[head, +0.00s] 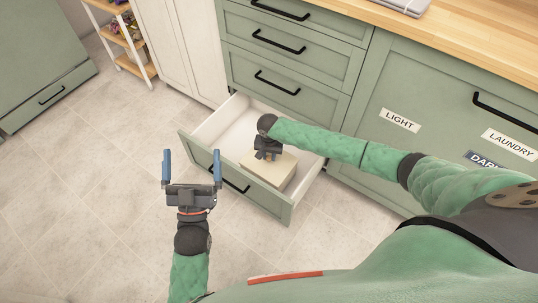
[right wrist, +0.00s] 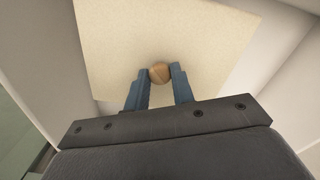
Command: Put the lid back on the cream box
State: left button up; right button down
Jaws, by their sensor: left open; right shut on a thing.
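The cream box (head: 287,183) sits inside the open drawer, toward its right front. Its pale flat lid (head: 254,162) is over the box top; I cannot tell whether it is fully seated. The lid (right wrist: 110,40) fills the upper middle of the right wrist view, with a round wooden knob (right wrist: 160,71) on it. My right gripper (head: 267,157) reaches down into the drawer, its blue fingers shut on the knob. My left gripper (head: 191,168) is open and empty, in front of the drawer at the left.
The open drawer (head: 189,141) has white inner walls and a green front with a black handle. Closed green drawers are behind it. A cabinet (head: 400,80) labelled LIGHT, DARK and LAUNDRY stands right. The tiled floor (head: 90,190) at left is clear.

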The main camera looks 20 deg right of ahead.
jog(key=p, duration=0.2)
jog(key=shift+f+p, duration=0.15)
jog(key=shift+p, duration=0.15)
dwell(2.2)
jog(key=c, duration=0.6)
grip_release()
jog(key=shift+c, duration=0.2)
jog(key=shift+r+p, duration=3.5)
jog(key=shift+p, duration=0.8)
grip_shut()
